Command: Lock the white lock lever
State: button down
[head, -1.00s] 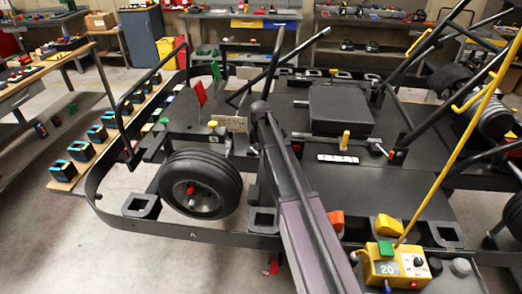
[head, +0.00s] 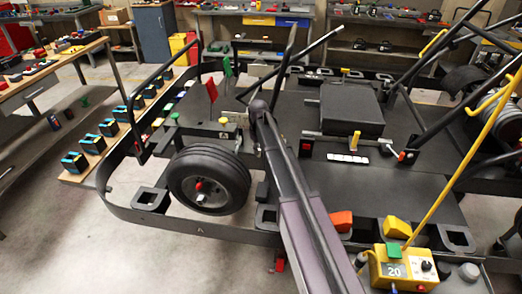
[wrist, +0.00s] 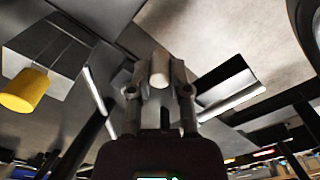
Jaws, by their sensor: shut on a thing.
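My gripper (wrist: 160,84) shows in the wrist view with its fingers closed around a pale, rounded cylinder, which looks like the end of the white lock lever (wrist: 160,68). The rest of the lever is hidden by the fingers and the gripper body. In the head view my arm reaches over the kart frame beside the wheel, and its own links hide the gripper and the lever. A yellow knob (wrist: 25,90) stands to the left in the wrist view, apart from the fingers.
The kart wheel (head: 208,180) lies left of my arm. A black box (head: 350,110) sits on the kart floor to the right. A yellow control box (head: 402,270) stands at the front right.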

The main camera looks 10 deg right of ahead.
jog(key=shift+w+a+m, duration=0.1)
jog(key=shift+a+m, duration=0.05)
jog(key=shift+m, duration=0.15)
jog(key=c, duration=0.6)
grip_release()
jog(key=shift+o, duration=0.2)
jog(key=s+d+m, duration=0.1)
jog(key=s, duration=0.8)
jog(key=s+d+m, duration=0.2)
jog(key=s, duration=0.8)
jog(key=s+d+m, duration=0.2)
jog(key=s, duration=0.7)
jog(key=shift+s+d, duration=0.2)
jog(key=shift+s, duration=0.05)
